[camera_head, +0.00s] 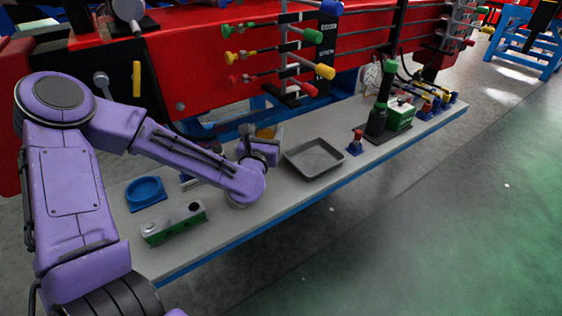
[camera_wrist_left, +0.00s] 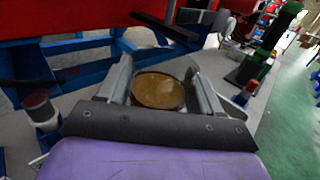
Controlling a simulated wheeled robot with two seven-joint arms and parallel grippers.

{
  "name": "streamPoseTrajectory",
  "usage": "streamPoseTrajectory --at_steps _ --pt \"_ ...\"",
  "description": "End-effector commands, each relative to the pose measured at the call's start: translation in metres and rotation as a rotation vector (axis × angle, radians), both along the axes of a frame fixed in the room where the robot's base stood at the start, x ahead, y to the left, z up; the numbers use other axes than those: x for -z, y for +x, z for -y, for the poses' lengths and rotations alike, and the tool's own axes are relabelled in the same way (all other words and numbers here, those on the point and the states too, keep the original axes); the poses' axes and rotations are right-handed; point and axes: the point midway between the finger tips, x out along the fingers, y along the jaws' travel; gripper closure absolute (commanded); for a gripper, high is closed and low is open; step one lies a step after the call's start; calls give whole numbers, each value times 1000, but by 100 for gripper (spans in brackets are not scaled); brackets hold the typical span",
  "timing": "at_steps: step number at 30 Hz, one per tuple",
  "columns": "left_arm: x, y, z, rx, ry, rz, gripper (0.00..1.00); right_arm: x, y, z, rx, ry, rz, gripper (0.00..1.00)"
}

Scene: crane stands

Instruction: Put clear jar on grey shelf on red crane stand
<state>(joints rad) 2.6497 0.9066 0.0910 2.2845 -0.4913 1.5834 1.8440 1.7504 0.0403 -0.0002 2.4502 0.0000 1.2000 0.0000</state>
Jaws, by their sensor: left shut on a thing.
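A round jar (camera_wrist_left: 158,91) with a clear rim and amber-brown inside shows in the left wrist view between my left gripper's fingers. My left gripper (camera_wrist_left: 158,68) is shut on it, one finger on each side. In the head view my left gripper (camera_head: 262,141) is over the grey shelf (camera_head: 235,219), behind my purple forearm, with a bit of amber (camera_head: 267,132) beside it. I cannot tell whether the jar touches the shelf. The shelf has a blue front edge and runs along the red crane stand (camera_head: 200,60). My right gripper is not in view.
A grey tray (camera_head: 313,158) lies right of the gripper. A blue round dish (camera_head: 145,190) and a green-and-grey block (camera_head: 175,222) are at left. A small red-topped post (camera_head: 355,143), a green post (camera_head: 385,90) and a green box (camera_head: 400,114) stand farther right. Coloured levers (camera_head: 300,65) overhang.

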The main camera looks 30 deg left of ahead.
Motion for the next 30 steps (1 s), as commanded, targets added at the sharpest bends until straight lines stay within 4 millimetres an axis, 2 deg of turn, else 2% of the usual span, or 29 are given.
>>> streamPoseTrajectory --at_steps 1,3,11,15,28,29,30 --pt "12 3 6 3 5 -4 77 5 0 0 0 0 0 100" --pt "21 7 14 3 3 -3 77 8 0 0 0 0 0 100" --pt "45 16 33 3 0 0 77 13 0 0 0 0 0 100" --pt "68 16 32 1 1 -1 77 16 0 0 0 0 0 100" --pt "77 16 31 0 -2 3 77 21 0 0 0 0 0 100" --pt "75 16 31 0 -1 3 25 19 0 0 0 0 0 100" --pt "75 16 31 0 -1 3 24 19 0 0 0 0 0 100"
